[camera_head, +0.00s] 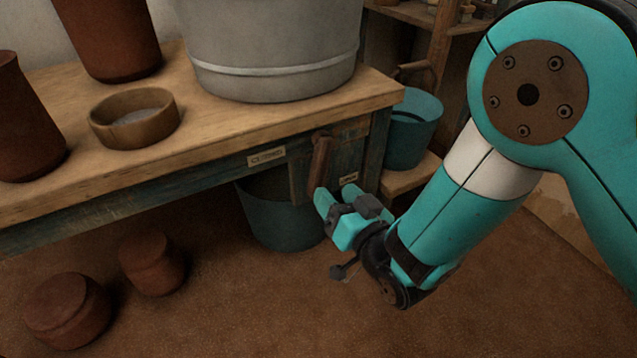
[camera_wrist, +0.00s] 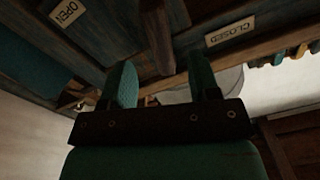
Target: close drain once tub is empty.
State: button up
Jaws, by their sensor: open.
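The grey metal tub (camera_head: 275,50) stands on the wooden bench; its inside is out of sight. A brown wooden drain lever (camera_head: 320,158) hangs nearly upright on the bench front, between a longer label (camera_head: 267,157) and a shorter label (camera_head: 349,179). In the wrist view a dark wooden bar (camera_wrist: 158,38), seemingly the lever, lies between the plates reading OPEN (camera_wrist: 67,12) and CLOSED (camera_wrist: 225,30). My gripper (camera_head: 336,197) is open and empty near the lever's lower end. In the wrist view its fingers (camera_wrist: 162,80) are on either side of the bar's line; contact cannot be told.
A teal bucket (camera_head: 280,220) stands on the floor below the lever. Another blue-green bucket (camera_head: 413,130) is right of the bench. A wooden bowl (camera_head: 134,119) and brown pots (camera_head: 110,35) stand on the bench (camera_head: 225,128). Lidded clay pots (camera_head: 67,310) sit on the otherwise clear floor.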

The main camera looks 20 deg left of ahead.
aim_at(322, 176)
jog(key=p+x, duration=0.1)
jog(key=x, duration=0.3)
jog(key=shift+r+p, duration=0.2)
jog(key=shift+p, duration=0.2)
jog(key=shift+w+a+r+p, duration=0.2)
jog(key=shift+w+a+p, duration=0.1)
jog(key=shift+p, duration=0.65)
jog(key=a+p, duration=0.1)
jog(key=p, duration=0.2)
jog(key=shift+w+p, duration=0.4)
jog(key=shift+w+a+f+p, duration=0.2)
jog(key=shift+a+f+p, duration=0.15)
jog(key=shift+p, duration=0.7)
jog(key=shift+f, duration=0.1)
jog(key=shift+c, duration=0.3)
grip_shut()
